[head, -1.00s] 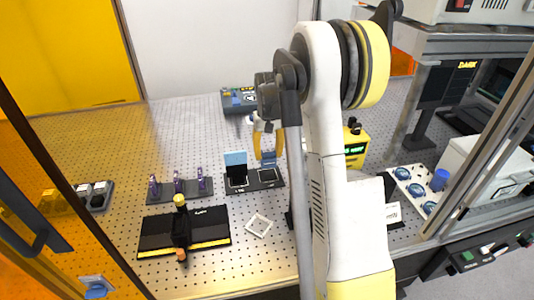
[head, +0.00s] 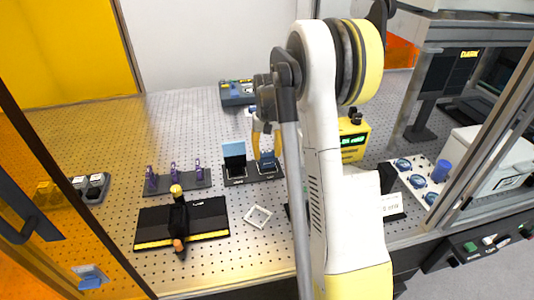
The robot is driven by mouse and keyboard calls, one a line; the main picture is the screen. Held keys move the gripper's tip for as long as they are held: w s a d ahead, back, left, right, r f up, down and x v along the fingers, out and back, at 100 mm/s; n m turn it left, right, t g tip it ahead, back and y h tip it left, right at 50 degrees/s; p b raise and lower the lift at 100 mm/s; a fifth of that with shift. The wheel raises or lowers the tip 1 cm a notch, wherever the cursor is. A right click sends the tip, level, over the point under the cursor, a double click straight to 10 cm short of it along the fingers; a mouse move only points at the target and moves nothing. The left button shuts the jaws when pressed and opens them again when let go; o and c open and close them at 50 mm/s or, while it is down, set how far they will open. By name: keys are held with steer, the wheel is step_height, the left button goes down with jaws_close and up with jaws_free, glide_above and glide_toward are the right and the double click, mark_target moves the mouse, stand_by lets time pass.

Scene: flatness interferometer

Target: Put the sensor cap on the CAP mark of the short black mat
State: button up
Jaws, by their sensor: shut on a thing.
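The sensor cap (head: 267,161) is a small dark blue piece between the yellow fingers of my gripper (head: 266,151). My gripper is shut on it, pointing down. The cap is over the right-hand, white-outlined square of the short black mat (head: 252,175), and hides part of that square. I cannot tell whether it touches the mat. The lettering on the mat is too small to read. My arm hides the area just right of the mat.
A light blue and black upright piece (head: 234,158) stands on the mat's left square. A yellow instrument (head: 354,139) stands right of my arm.

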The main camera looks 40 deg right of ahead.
steer(key=shift+f+b, duration=0.3)
steer(key=shift+f, duration=0.15)
steer(key=o, duration=1)
steer(key=shift+c, duration=0.2)
steer(key=shift+r, duration=0.2)
steer(key=shift+r+p, duration=2.2)
steer(key=shift+r, duration=1.2)
steer(key=shift+f, duration=0.1)
